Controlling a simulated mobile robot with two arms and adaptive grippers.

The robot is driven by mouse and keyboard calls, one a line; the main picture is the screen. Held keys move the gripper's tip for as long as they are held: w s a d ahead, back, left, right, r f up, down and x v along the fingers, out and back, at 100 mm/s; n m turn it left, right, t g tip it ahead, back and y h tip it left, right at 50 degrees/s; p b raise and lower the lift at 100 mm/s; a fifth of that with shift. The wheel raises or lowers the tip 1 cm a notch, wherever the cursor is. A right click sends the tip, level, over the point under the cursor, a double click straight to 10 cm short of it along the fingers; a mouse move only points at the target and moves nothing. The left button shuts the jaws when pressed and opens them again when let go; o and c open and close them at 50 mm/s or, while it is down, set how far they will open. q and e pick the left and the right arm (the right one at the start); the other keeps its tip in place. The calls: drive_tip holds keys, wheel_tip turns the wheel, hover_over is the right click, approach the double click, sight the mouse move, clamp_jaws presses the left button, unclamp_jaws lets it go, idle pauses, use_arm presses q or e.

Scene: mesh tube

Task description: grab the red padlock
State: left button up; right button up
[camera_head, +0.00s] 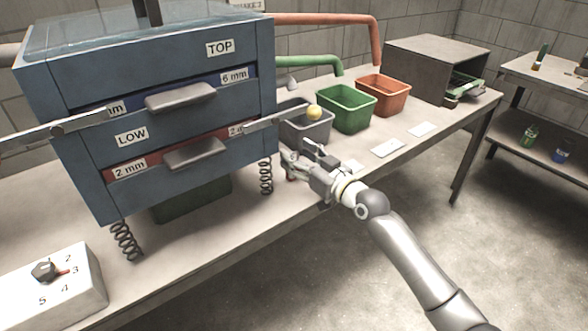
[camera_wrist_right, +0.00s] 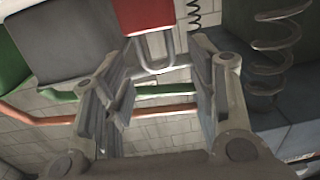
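The red padlock (camera_wrist_right: 147,14) shows at the top of the right wrist view, with its grey shackle (camera_wrist_right: 154,62) pointing down in the picture. It is close to the fingertips of my right gripper (camera_wrist_right: 155,70), which is open, with a clear gap between its fingers. I cannot tell whether the fingers touch the padlock. In the head view my right gripper (camera_head: 301,156) reaches over the table just right of the blue drawer unit. The padlock is mostly or wholly hidden there by the gripper. My left gripper is not in view.
The blue drawer unit (camera_head: 90,75) stands on springs (camera_head: 265,176) close left of my right gripper. A dial box (camera_head: 50,290) is at front left.

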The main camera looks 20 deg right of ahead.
clamp_jaws()
drive_tip(key=shift+r, duration=0.1)
